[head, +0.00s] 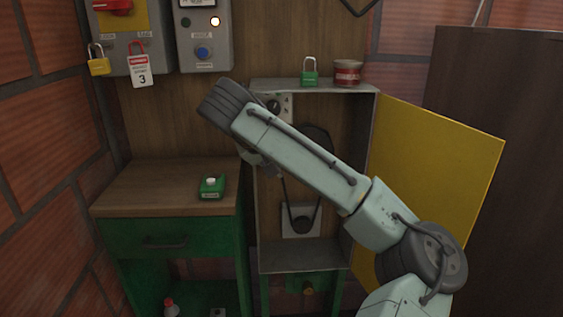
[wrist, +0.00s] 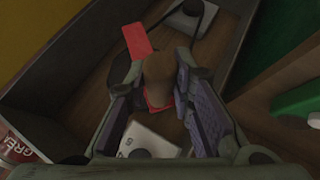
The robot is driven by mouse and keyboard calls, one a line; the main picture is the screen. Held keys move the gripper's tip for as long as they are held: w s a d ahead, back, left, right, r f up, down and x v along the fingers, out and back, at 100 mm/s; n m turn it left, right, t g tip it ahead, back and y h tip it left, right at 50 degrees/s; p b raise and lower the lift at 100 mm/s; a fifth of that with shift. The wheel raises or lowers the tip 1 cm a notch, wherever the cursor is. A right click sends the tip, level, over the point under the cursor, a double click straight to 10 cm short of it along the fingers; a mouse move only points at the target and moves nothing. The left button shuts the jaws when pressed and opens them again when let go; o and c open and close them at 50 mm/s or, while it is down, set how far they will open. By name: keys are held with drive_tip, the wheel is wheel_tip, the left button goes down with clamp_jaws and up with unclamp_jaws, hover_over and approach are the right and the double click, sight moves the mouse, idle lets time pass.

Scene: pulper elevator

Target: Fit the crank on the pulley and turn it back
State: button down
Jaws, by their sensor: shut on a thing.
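My gripper (wrist: 160,68) is shut on the brown handle of the crank (wrist: 158,82). The crank's red part (wrist: 137,40) shows beyond the fingers, with another bit of red below the handle. In the head view my gripper is mostly hidden behind my arm, in front of the open cabinet. Inside the cabinet are a dark upper pulley (head: 318,136) and a lower pulley (head: 301,223) on a pale plate, with a belt between. The lower pulley's plate also shows in the wrist view (wrist: 188,18). I cannot tell whether the crank sits on a pulley.
The yellow cabinet door (head: 435,170) stands open at right. A green button box (head: 211,187) lies on the wooden bench (head: 150,190). Control boxes (head: 205,40) hang on the wall.

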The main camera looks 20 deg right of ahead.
drive_tip(key=shift+w+d+p, duration=0.15)
drive_tip(key=shift+w+p, duration=0.1)
drive_tip(key=shift+w, duration=0.35)
drive_tip(key=shift+w+d+p, duration=0.15)
drive_tip(key=shift+w+p, duration=0.05)
drive_tip(key=shift+w, duration=0.35)
idle(0.9)
idle(0.5)
drive_tip(key=shift+a+f+h+b, duration=0.2)
drive_tip(key=shift+f+h+b, duration=0.1)
drive_tip(key=shift+w+a+f+h, duration=0.15)
drive_tip(key=shift+a+f+h, duration=0.1)
drive_tip(key=shift+h, duration=0.05)
drive_tip(key=shift+f+n, duration=0.15)
drive_tip(key=shift+n, duration=0.15)
drive_tip(key=shift+a, duration=0.1)
drive_tip(key=shift+w+a+f+n+h, duration=0.1)
drive_tip(key=shift+a+f+n+h, duration=0.1)
drive_tip(key=shift+f+h, duration=0.25)
drive_tip(key=shift+a+f+n+h, duration=0.1)
drive_tip(key=shift+a+f+h, duration=0.05)
drive_tip(key=shift+f+h, duration=0.3)
